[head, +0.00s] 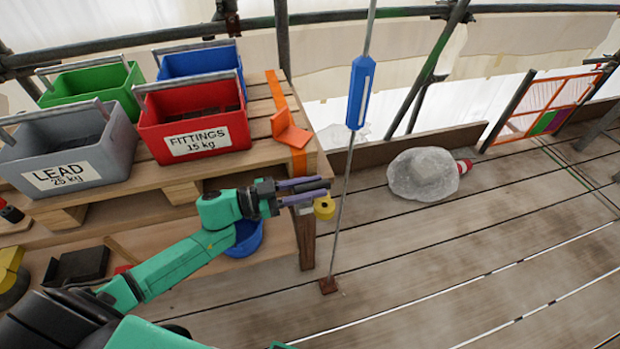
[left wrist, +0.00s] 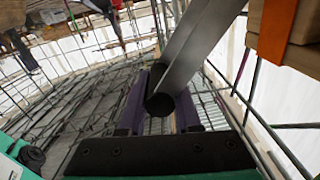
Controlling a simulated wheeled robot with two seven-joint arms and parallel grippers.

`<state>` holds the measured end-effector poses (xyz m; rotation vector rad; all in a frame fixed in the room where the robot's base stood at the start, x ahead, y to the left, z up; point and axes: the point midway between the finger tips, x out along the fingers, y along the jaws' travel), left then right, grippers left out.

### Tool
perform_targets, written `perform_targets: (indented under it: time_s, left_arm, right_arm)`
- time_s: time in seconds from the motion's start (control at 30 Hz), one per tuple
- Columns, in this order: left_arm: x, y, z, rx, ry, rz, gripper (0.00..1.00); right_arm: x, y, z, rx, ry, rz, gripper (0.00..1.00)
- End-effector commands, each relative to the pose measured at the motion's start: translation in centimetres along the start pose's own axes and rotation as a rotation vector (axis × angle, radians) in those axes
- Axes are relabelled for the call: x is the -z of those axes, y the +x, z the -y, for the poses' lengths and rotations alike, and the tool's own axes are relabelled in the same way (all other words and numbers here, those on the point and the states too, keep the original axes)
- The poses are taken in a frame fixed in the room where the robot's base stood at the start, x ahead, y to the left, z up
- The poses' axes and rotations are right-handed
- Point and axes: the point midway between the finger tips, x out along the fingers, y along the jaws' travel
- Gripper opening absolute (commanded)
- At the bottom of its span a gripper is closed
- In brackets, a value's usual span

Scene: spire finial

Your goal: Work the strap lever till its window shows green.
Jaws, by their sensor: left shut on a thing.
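The orange strap (head: 277,92) runs over the wooden deck's edge, with an orange angled corner piece (head: 290,132) beside it. Below the strap, a small grey metal part with a yellow round piece (head: 324,208) shows at my left gripper (head: 322,188). In the left wrist view, a grey bar (left wrist: 200,45), apparently the strap lever, slants down from the top right to a black round end (left wrist: 160,103) between the purple fingers of my left gripper (left wrist: 162,95). The gripper is shut on it. I cannot make out the lever's window or its colour. My right gripper is out of view.
A red FITTINGS crate (head: 192,120), a grey LEAD crate (head: 65,150), and green and blue crates stand on the deck. A thin rod with a blue sleeve (head: 360,92) rises just right of the gripper.

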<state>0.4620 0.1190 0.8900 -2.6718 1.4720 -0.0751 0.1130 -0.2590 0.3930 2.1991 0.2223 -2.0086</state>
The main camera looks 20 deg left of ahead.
Motion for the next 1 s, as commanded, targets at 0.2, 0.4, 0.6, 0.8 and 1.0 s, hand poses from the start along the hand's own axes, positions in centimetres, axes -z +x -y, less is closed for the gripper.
perform_targets:
  time_s: [0.2,0.4,0.6,0.8,1.0]
  left_arm:
    - [-1.3,0.0,-1.7,0.0,0.066,0.001,0.0]
    - [-1.4,0.0,-1.7,-0.001,0.065,0.001,0.0]
    - [-1.4,0.0,-1.7,-0.001,0.065,0.001,0.62]
    - [-1.3,0.0,-1.7,0.0,0.066,0.001,0.62]
    - [-1.4,-0.2,-1.6,0.0,0.065,0.001,0.62]
  right_arm:
    - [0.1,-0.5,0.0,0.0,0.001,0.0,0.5]
    - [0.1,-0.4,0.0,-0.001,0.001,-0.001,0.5]
    - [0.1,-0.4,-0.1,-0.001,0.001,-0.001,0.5]
    - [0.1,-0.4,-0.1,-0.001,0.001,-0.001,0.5]
    - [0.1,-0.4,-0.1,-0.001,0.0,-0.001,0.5]
